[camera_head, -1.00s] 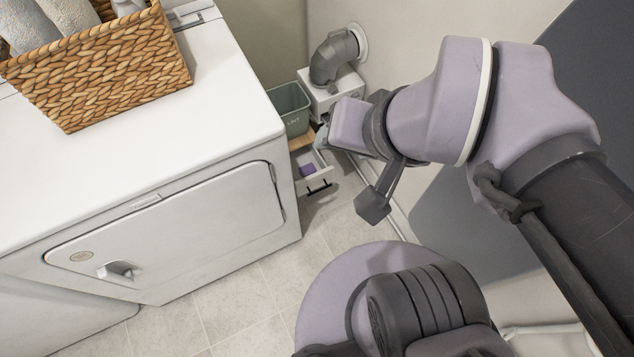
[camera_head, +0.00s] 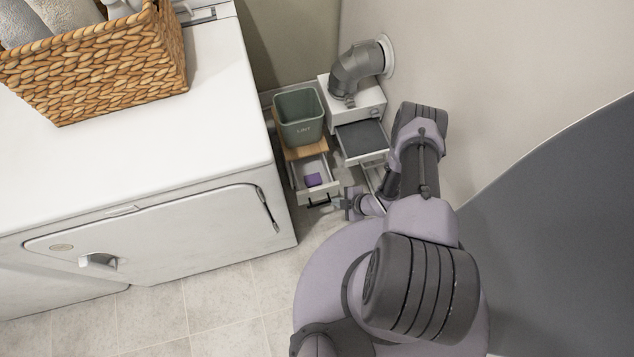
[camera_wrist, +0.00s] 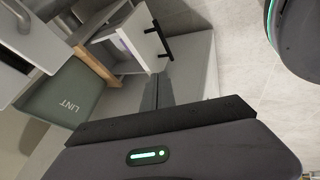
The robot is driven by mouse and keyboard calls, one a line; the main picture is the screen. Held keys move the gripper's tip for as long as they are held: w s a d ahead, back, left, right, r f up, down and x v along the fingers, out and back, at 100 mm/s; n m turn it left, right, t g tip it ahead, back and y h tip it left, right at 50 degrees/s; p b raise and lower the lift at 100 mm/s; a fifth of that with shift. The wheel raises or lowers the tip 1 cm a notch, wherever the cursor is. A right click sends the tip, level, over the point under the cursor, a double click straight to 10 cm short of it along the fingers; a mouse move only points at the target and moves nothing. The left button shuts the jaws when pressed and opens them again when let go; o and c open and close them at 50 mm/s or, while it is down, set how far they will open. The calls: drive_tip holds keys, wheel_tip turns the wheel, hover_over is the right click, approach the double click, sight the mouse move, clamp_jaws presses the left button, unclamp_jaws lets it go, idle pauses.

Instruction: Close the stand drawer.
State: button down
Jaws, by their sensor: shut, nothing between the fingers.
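The stand (camera_head: 304,150) has a wooden top and a white drawer (camera_head: 326,187) that is pulled out at the front, with a black bar handle (camera_head: 319,202) and a small purple item (camera_head: 313,180) inside. The drawer front also shows in the wrist view (camera_wrist: 140,36), with its handle (camera_wrist: 158,38). My gripper (camera_head: 350,204) is just right of the drawer front, low down. In the wrist view its dark fingers (camera_wrist: 158,88) are together and empty, close to the lower end of the drawer front; I cannot tell whether they touch it.
A green LINT bin (camera_head: 300,115) stands on the stand. To the right, a white box (camera_head: 358,98) with a grey duct (camera_head: 352,72) has a grey-topped tray (camera_head: 362,141) sticking out near my arm. A white dryer (camera_head: 150,200) is on the left. Floor in front is clear.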

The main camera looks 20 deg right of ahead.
drive_tip(key=b, duration=0.6)
approach(312, 194)
wheel_tip(312, 194, down, 5)
drive_tip(key=s+a, duration=0.2)
drive_tip(key=w, duration=0.1)
drive_tip(key=w+r+b, duration=0.1)
drive_tip(key=w, duration=0.1)
drive_tip(key=shift+d, duration=0.2)
drive_tip(key=shift+w+r, duration=0.2)
drive_tip(key=shift+w, duration=0.3)
